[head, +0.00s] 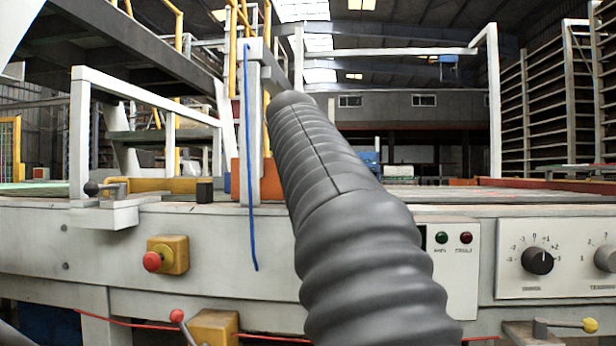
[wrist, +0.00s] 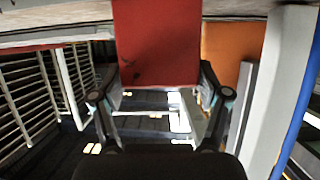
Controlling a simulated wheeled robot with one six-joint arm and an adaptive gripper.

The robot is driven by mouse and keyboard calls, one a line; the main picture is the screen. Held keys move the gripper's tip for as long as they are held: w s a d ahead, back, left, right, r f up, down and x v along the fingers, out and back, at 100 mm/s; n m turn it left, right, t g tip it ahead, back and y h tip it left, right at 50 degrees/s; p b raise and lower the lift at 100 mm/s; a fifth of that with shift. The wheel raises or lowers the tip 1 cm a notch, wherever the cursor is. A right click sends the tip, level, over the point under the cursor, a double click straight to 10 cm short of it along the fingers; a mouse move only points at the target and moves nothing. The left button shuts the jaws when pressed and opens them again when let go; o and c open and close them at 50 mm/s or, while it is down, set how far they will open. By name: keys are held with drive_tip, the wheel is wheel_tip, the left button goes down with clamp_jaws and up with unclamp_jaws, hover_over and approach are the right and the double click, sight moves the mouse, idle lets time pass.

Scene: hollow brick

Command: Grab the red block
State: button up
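A red block (wrist: 158,42) with small dark marks fills the upper middle of the wrist view and is cut off by the top edge. My gripper (wrist: 159,82) has its two dark fingers spread wide, one near each side of the block's lower part. I cannot tell whether the fingers touch it. In the head view my grey ribbed arm crosses the middle and hides my gripper. I cannot make out the red block for certain there.
In the head view an orange panel (head: 270,180) stands behind a white post (head: 248,130) with a hanging blue cable (head: 250,160). The pale machine front carries a red button (head: 152,261) and a knob panel (head: 555,258). The orange panel also shows in the wrist view (wrist: 228,42).

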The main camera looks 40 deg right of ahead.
drive_tip(key=shift+o, duration=1.4)
drive_tip(key=v, duration=1.2)
